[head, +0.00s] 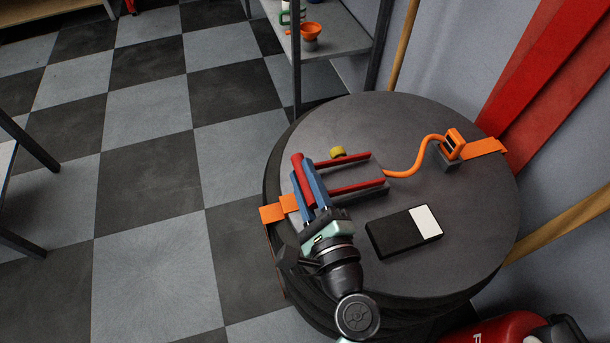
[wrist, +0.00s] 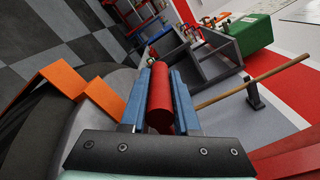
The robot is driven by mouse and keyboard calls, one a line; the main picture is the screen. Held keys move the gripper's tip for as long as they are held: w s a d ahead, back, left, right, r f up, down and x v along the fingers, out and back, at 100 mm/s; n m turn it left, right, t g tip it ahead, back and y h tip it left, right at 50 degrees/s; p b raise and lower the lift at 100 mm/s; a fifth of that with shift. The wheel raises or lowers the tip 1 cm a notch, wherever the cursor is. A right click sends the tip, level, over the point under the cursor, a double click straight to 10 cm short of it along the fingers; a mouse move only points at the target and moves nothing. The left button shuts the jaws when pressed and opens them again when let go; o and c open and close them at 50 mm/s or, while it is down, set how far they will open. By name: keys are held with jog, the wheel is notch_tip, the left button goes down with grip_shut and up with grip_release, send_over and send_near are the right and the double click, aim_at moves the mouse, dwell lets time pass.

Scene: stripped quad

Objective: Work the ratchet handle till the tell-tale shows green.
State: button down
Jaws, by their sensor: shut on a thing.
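The ratchet handle is a red bar (head: 299,165) at the left end of a ratchet with two red side arms (head: 352,187) on a round dark drum top (head: 470,225). My gripper (head: 304,172) is shut on the bar, with a blue finger on each side. The wrist view shows the red bar (wrist: 160,100) lengthwise between the blue fingers of my gripper (wrist: 163,72). A black box (head: 392,238) with a white panel (head: 426,222) lies right of my wrist; I cannot tell whether it is the tell-tale. A yellow knob (head: 338,152) sits behind the ratchet.
An orange strap (head: 275,213) crosses the drum's left edge; another orange strap (head: 415,166) curves right to an orange hook (head: 454,143) on a grey block. A shelf (head: 335,40) stands behind. Red beams and a wooden pole (head: 560,225) are at the right.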

dwell(0.4)
jog(key=shift+d+r+m+p, duration=0.15)
jog(key=shift+r+m+p, duration=0.25)
jog(key=shift+r+p, duration=0.45)
jog(key=w+d+r+m+p, duration=0.2)
jog(key=d+r+m+p, duration=0.6)
jog(key=p, duration=0.9)
jog(key=shift+w+d+r+m, duration=0.2)
jog(key=shift+w+r+m, duration=0.2)
jog(key=shift+m, duration=1.5)
jog(key=shift+p, duration=0.3)
jog(key=shift+f, duration=0.1)
jog(key=c, duration=0.7)
grip_release()
jog(key=shift+o, duration=0.2)
